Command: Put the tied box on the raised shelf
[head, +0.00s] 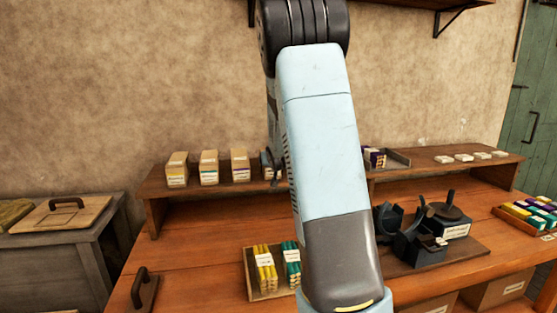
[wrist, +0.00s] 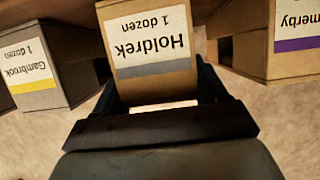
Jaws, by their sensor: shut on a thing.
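A tan box labelled "Holdrek 1 dozen" (wrist: 152,45), with a grey band, is between the fingers of my gripper (wrist: 160,90) in the wrist view. My gripper is shut on it. The label appears upside down there. The raised shelf (head: 450,155) runs along the wall at the back of the bench. In the head view my arm covers the shelf's middle and most of my gripper. A sliver of a box (head: 269,167) shows at the arm's left edge. I cannot tell whether the held box touches the shelf. No string is visible on it.
A Gambrook box (wrist: 45,70) and a purple-banded box (wrist: 270,40) flank the held one closely. Several tan boxes (head: 209,168) stand on the shelf's left. Small white packs (head: 463,157) lie at its right. A dark device (head: 420,240) and a tray of bundles (head: 254,288) are on the bench.

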